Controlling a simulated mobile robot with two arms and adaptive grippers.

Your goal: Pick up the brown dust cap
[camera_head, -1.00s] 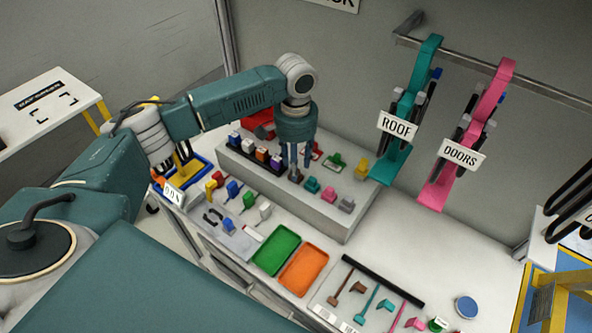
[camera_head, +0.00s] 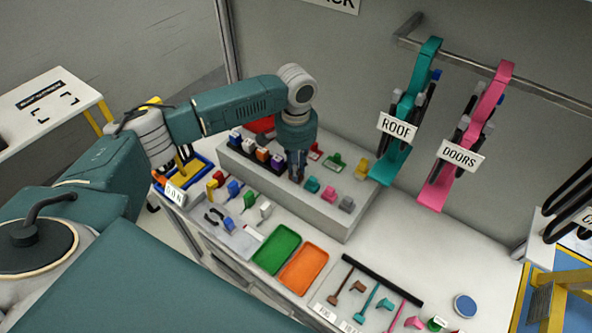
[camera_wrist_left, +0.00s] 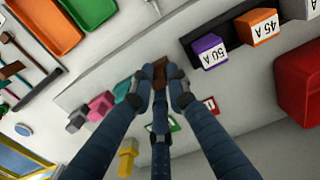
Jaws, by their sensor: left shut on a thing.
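The brown dust cap (camera_wrist_left: 160,70) shows in the left wrist view between my fingertips, partly hidden by them. My left gripper (camera_head: 297,179) points down at the raised grey shelf in the head view, among the row of coloured caps. In the wrist view my left gripper (camera_wrist_left: 161,84) is shut on the brown cap, with fingers on both sides of it. I cannot tell whether the cap still touches the shelf. My right gripper is not in view.
Teal (camera_head: 311,184), pink (camera_head: 328,193) and grey (camera_head: 346,204) caps stand right of the gripper. Numbered blocks, including a purple one (camera_wrist_left: 208,51), stand left of it in the head view. Green (camera_head: 276,250) and orange (camera_head: 303,271) trays lie in front, lower down.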

